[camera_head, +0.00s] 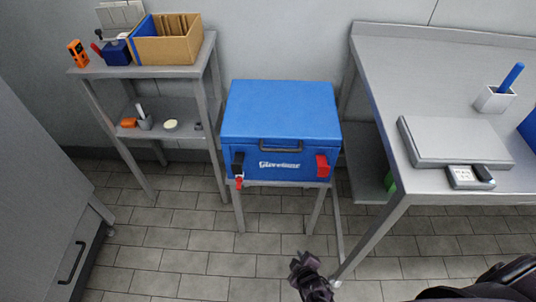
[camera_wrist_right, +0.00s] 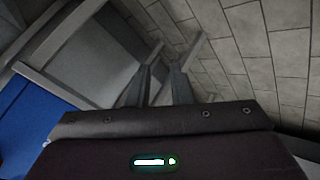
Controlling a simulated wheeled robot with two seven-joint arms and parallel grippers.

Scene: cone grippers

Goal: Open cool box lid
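The blue cool box (camera_head: 279,130) stands on a small metal stand in the middle of the head view. Its blue lid (camera_head: 283,105) is down and looks closed. A dark handle (camera_head: 280,148) is on the front, with a black latch (camera_head: 238,164) at the left and a red latch (camera_head: 322,165) at the right. A small red piece (camera_head: 239,183) hangs below the black latch. My right gripper (camera_head: 302,262) is below and in front of the box, apart from it. Its fingers show a gap with nothing between them in the right wrist view (camera_wrist_right: 161,68). My left gripper is out of view.
A metal table (camera_head: 384,75) at the right holds a flat grey device (camera_head: 455,141) and a white cup (camera_head: 493,99). A shelf rack (camera_head: 150,72) at the left holds a cardboard box (camera_head: 168,45). A grey cabinet (camera_head: 40,200) stands at the left. The tiled floor before the box is clear.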

